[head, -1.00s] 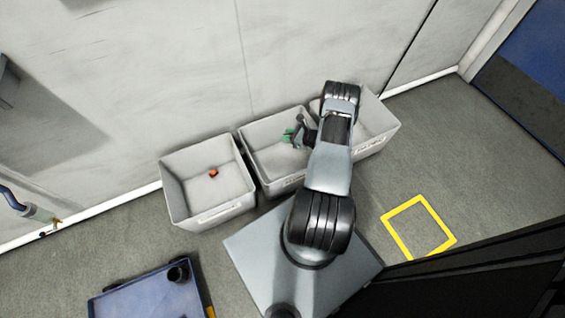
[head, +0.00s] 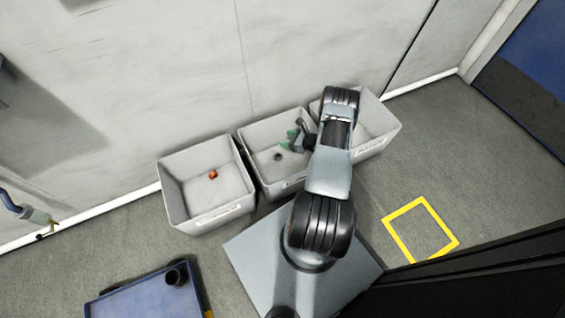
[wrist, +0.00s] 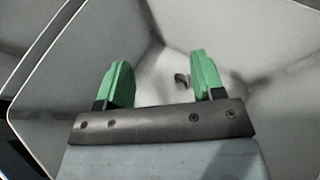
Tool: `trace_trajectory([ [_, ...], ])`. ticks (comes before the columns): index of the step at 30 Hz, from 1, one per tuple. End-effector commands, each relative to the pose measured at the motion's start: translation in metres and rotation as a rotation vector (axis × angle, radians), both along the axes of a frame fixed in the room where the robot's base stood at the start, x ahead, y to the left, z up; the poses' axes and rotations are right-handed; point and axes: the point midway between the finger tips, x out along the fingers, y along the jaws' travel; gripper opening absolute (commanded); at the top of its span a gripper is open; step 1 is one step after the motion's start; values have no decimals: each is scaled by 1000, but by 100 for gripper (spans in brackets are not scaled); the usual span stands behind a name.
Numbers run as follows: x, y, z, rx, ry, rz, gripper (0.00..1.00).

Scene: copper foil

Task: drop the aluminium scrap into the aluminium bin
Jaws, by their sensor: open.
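A small dark grey scrap piece (head: 277,156) lies on the floor of the middle grey bin (head: 262,183). It also shows in the wrist view (wrist: 182,80), beyond and between the green fingers, apart from them. My gripper (head: 291,136) is above this middle bin, toward its right side. In the wrist view my gripper (wrist: 158,64) has its two green fingers spread wide with nothing held. The bins carry front labels, too small to read, so I cannot tell which is for aluminium.
A left grey bin (head: 207,222) holds a small orange-red piece (head: 213,174). A right grey bin (head: 384,142) is partly hidden by my arm. A yellow floor square (head: 421,203) lies right.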

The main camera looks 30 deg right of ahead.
Motion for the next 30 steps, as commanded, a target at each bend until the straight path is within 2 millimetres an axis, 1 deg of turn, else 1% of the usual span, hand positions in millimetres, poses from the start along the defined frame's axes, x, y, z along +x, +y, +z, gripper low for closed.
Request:
trace_trajectory([
  [5, -7, -4, 4, 0, 0, -1, 62],
  [8, -18, -11, 11, 1, 0, -4, 62],
  [15, -59, -34, 31, 0, 0, -5, 62],
  [21, -87, -50, 44, -1, 0, -4, 62],
  [25, -100, -57, 49, 0, 0, -3, 62],
  [30, -109, -62, 52, 0, 0, -1, 62],
])
